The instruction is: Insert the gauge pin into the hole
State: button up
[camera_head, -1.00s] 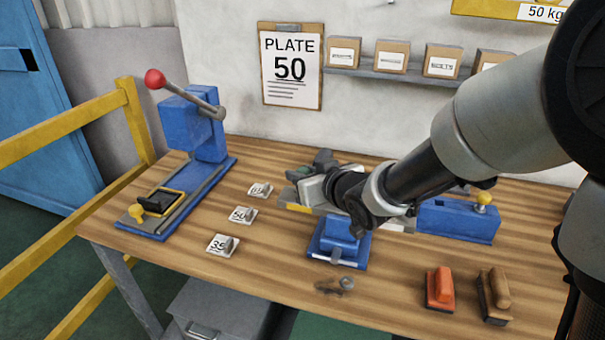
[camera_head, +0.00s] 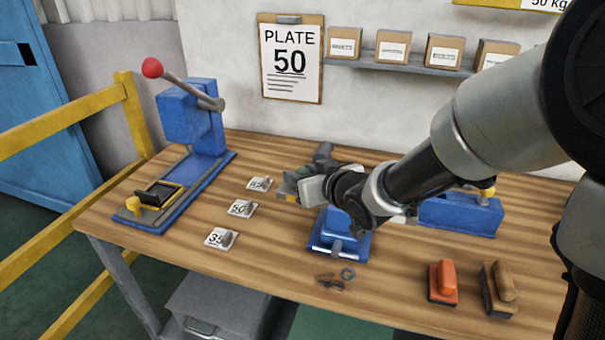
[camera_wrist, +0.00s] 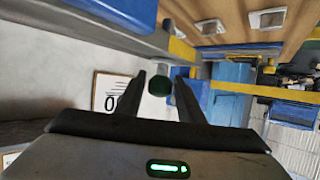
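My gripper (camera_head: 303,182) is above the middle of the bench, left of the centre blue fixture. In the wrist view its two dark fingers (camera_wrist: 160,88) stand apart, with a dark green rounded piece (camera_wrist: 160,84) between their tips. I cannot tell whether they grip it or whether it is the gauge pin. The centre blue fixture (camera_head: 338,238) is partly covered by my arm. A grey bar (camera_wrist: 125,33) with a yellow end shows in the wrist view. Cards marked 35 (camera_head: 221,238), 50 (camera_head: 242,208) and apparently 65 (camera_head: 259,183) each carry a small grey piece. I cannot make out the hole.
A blue lever press (camera_head: 195,122) stands at the back left. A blue block with a yellow knob (camera_head: 455,211) is at the right. Small metal parts (camera_head: 335,279), a red-handled brush (camera_head: 443,282) and a wooden-handled brush (camera_head: 498,287) lie in front. A sign reads PLATE 50 (camera_head: 291,60).

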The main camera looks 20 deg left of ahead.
jog(key=shift+o, duration=1)
jog(key=b+v, duration=0.2)
jog(key=v, duration=1.5)
jog(key=shift+s+d, duration=0.2)
